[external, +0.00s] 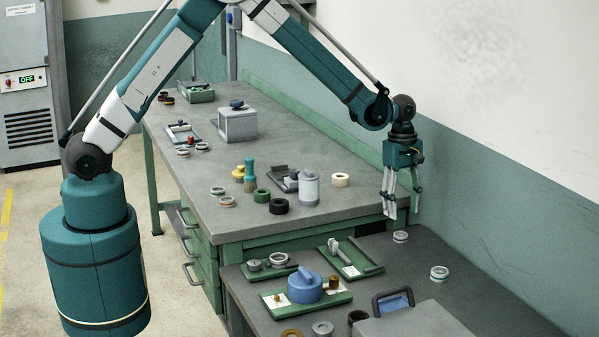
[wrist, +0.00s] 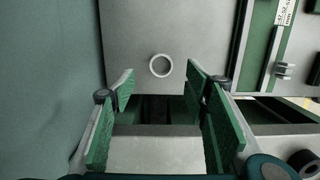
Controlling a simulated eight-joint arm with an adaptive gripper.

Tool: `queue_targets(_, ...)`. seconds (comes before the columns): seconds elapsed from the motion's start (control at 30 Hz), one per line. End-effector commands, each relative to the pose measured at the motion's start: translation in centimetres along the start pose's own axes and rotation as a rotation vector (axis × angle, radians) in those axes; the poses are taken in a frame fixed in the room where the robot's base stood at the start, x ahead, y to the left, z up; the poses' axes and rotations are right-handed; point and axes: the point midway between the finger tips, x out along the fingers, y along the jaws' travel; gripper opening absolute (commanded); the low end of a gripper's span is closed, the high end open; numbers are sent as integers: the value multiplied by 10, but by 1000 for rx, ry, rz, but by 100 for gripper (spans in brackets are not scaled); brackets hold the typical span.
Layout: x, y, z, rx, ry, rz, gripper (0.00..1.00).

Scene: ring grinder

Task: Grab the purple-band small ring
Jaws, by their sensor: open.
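A small pale ring (external: 400,237) with what looks like a purplish band lies flat on the near grey bench, close to its back edge by the wall. In the wrist view, a pale ring (wrist: 153,67) lies ahead between the fingers; its band colour cannot be made out there. My gripper (external: 403,212) points down above and slightly behind this ring, apart from it. In the wrist view my gripper (wrist: 160,82) has its green-padded fingers spread wide with nothing between them.
A green tray (external: 352,262) and a blue round device (external: 305,288) stand to the left. The far bench (external: 240,228) holds several rings and tools. The wall (external: 480,190) is close behind my gripper.

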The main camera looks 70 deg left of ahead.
Motion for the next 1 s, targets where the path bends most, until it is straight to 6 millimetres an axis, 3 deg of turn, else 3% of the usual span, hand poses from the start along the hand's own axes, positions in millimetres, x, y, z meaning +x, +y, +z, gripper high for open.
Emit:
queue_targets(0.27, 2, 0, 0, 1, 0, 0, 46)
queue_targets(0.6, 24, 0, 0, 1, 0, 1, 46)
queue_targets(1.0, 27, 0, 0, 1, 0, 1, 46)
